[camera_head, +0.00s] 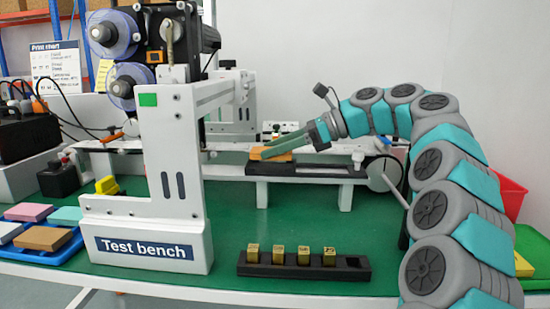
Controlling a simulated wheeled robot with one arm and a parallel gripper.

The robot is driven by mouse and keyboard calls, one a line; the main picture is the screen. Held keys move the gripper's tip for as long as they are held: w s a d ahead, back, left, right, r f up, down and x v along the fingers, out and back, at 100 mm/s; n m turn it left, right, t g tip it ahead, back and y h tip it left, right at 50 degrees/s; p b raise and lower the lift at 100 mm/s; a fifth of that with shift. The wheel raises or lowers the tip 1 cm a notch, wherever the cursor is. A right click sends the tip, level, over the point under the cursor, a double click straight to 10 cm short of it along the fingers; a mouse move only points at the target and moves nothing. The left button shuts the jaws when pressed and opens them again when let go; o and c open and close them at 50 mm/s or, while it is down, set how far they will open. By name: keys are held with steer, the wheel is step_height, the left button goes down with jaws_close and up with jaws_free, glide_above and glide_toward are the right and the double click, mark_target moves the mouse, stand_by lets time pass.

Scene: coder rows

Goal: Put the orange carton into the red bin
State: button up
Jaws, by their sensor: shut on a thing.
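The orange carton (262,153) lies flat over a black pad on the conveyor, right of the white test bench frame. My gripper (287,146) reaches in from the right and is shut on the carton, its fingers over the carton's top and side. I cannot tell whether the carton is lifted off the pad. The red bin (511,197) shows only in part at the right, behind my arm; its inside is hidden.
The conveyor (345,171) runs behind the test bench (147,240). A black holder (300,264) with several brass blocks stands in front. A blue tray (62,252) with coloured boxes is at left. A green bin (533,243) is at right. Green table surface between is clear.

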steer(key=shift+f, duration=0.6)
steer(key=shift+s+f+p, duration=0.1)
steer(key=shift+f+p, duration=0.05)
steer(key=shift+p, duration=0.35)
steer(key=shift+f, duration=0.3)
steer(key=shift+f, duration=0.2)
steer(key=o, duration=1.4)
steer(key=shift+o, duration=0.2)
steer(key=shift+f+b, duration=0.35)
steer(key=shift+b, duration=0.8)
